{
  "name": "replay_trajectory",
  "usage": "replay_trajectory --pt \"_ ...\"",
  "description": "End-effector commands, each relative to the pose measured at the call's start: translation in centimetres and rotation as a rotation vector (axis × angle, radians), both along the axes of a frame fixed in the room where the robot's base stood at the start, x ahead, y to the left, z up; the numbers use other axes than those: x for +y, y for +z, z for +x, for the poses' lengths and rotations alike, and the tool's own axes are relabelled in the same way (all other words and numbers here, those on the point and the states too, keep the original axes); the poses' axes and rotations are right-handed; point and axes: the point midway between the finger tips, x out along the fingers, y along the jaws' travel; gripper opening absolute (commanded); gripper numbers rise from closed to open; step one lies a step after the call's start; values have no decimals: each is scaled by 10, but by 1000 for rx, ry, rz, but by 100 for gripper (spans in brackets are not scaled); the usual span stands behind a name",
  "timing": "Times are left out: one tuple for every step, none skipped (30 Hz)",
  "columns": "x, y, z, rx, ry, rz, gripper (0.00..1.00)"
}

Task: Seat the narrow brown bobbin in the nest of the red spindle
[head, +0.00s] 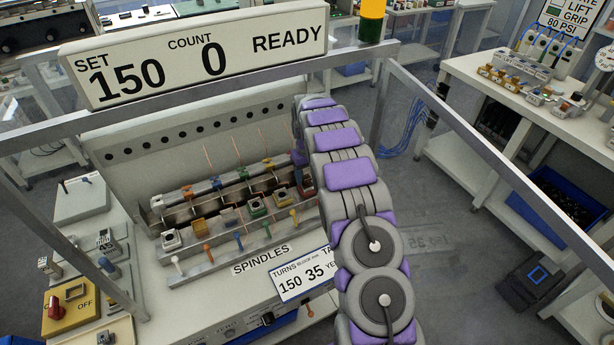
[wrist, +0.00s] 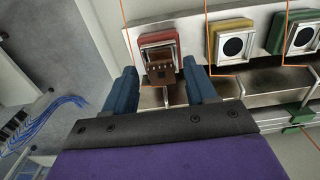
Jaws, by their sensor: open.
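My gripper (wrist: 160,69) is open, with one blue finger on each side of the bobbin and a visible gap at both sides.
In the wrist view a yellow spindle (wrist: 232,42) and a green spindle (wrist: 299,34) stand to the right. Thin orange wires hang near them. In the head view a count sign (head: 205,52) and a metal frame rail (head: 490,155) stand around the machine.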

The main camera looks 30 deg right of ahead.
Motion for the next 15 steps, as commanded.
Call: replay_trajectory --pt "0 8 1 -3 1 -1 56" --pt "0 13 1 -3 1 -1 56" --pt "0 19 1 -3 1 -1 56" --pt "0 24 1 -3 1 -1 56" --pt "0 29 1 -3 1 -1 56" --pt "0 37 1 -3 1 -1 56" --pt "0 42 1 -3 1 -1 56" --pt "0 47 1 -4 1 -2 56" --pt "0 53 1 -5 1 -2 56" --pt "0 57 2 -6 1 -2 56" --pt "0 60 2 -6 1 -2 56" --pt "0 64 1 -5 0 -2 56" --pt "0 65 1 -4 0 -2 56" --pt "0 66 1 -4 0 -2 56" --pt "0 67 1 -2 0 -1 56"
